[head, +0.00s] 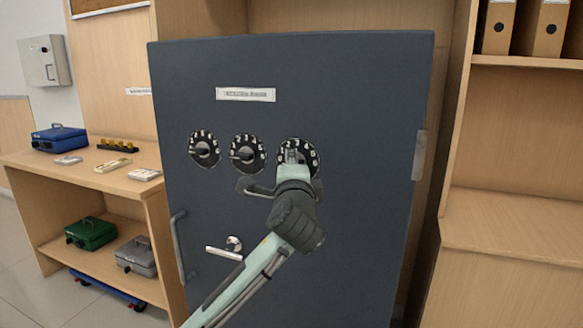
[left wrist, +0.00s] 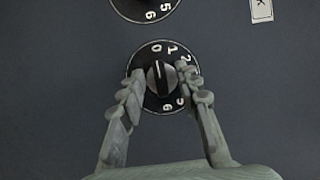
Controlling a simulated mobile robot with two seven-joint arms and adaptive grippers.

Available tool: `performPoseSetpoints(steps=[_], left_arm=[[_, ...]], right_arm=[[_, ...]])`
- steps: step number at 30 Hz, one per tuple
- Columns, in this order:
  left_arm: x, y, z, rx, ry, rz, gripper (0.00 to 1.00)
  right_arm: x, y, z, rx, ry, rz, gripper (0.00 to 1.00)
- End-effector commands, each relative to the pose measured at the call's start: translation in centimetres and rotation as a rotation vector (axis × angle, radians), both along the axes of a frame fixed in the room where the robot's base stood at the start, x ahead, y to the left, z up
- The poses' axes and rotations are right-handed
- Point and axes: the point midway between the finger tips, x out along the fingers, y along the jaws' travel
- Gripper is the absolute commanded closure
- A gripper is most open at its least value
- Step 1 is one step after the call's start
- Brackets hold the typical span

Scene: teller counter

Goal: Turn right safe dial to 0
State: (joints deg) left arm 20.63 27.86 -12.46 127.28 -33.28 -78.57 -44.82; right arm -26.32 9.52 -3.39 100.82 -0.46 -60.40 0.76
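The dark grey safe (head: 365,110) stands upright with three black numbered dials in a row. The right dial (head: 313,157) is partly hidden behind my left gripper (head: 292,157) in the head view. In the left wrist view, the right dial (left wrist: 160,95) lies between the spread fingers of my left gripper (left wrist: 161,82). The knob's white mark points up, close to the 0. My right gripper is not in view.
The middle dial (head: 247,153) and left dial (head: 204,149) sit beside it. Below are a lever handle (head: 225,252) and a pull bar (head: 180,245). A wooden counter (head: 125,185) with cash boxes stands left, and a shelf unit (head: 515,150) stands right.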

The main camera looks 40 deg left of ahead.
Motion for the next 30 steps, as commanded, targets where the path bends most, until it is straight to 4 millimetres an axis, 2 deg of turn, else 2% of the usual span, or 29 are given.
performPoseSetpoints(steps=[8, 11, 21, 30], left_arm=[[-0.5, -0.5, 0.0, 0.001, 0.001, -0.001, 0.67], [-1.7, -1.4, 0.0, 0.001, 0.001, -0.004, 0.67], [-7.4, -5.5, 0.0, -0.002, 0.000, -0.004, 0.67], [-9.7, -7.1, 0.0, -0.001, 0.001, 0.000, 0.67]], right_arm=[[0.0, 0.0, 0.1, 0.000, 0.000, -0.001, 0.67], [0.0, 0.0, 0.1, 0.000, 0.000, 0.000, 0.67], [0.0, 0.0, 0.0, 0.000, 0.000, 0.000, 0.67], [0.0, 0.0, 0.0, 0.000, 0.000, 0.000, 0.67]])
